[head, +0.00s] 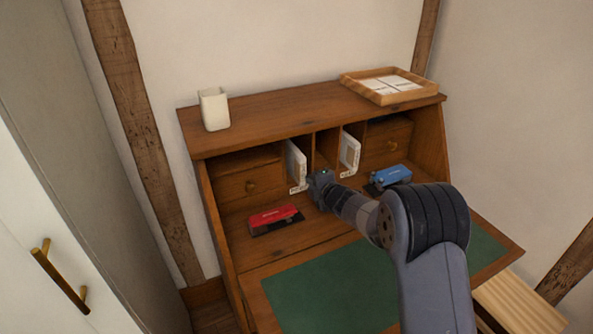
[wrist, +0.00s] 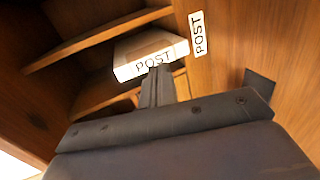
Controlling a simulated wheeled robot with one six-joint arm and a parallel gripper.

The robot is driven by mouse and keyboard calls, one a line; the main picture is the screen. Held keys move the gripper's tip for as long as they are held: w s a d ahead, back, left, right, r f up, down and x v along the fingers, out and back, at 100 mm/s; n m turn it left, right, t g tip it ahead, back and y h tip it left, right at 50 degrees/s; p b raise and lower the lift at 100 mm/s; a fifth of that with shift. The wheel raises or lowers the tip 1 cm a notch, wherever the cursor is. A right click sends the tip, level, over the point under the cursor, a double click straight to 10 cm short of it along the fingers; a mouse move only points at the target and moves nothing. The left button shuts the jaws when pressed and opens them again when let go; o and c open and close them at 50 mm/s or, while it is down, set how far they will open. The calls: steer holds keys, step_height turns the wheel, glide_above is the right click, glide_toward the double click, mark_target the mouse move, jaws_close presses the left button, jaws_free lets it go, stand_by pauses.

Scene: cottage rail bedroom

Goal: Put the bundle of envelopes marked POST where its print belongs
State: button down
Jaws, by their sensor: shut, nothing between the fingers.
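A white bundle marked POST (wrist: 150,52) stands in a slot between wooden dividers in the wrist view. A white label marked POST (wrist: 197,33) lies on the wood just beside it, at the slot's front. My gripper (wrist: 158,75) is shut and empty, its fingertips close to the bundle's printed side; I cannot tell whether they touch. In the head view my gripper (head: 320,178) is at the front of the desk's slots. White bundles stand in the left slot (head: 297,163) and right slot (head: 349,152), each with a label at its foot. Their print is unreadable there.
The wooden desk (head: 240,140) carries a white cup (head: 214,109) and a wooden tray (head: 343,80) with white papers on top. A red object (head: 273,216) and a blue object (head: 390,176) flank my gripper. The green writing pad (head: 330,290) in front is clear.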

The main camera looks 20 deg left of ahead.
steer(key=shift+s+d+b, duration=0.75)
steer(key=shift+s+d, duration=0.15)
steer(key=shift+d, duration=0.15)
steer(key=shift+s+d+b, duration=0.7)
steer(key=shift+s+d, duration=0.15)
steer(key=shift+d, duration=0.2)
steer(key=w+a+p, duration=0.4)
steer(key=shift+a+r+p, duration=0.15)
steer(key=shift+a+p, duration=0.15)
steer(key=shift+a, duration=0.1)
steer(key=shift+w+a+p, duration=0.5)
steer(key=shift+w+a, duration=0.1)
steer(key=shift+a, duration=0.05)
steer(key=shift+f, duration=0.2)
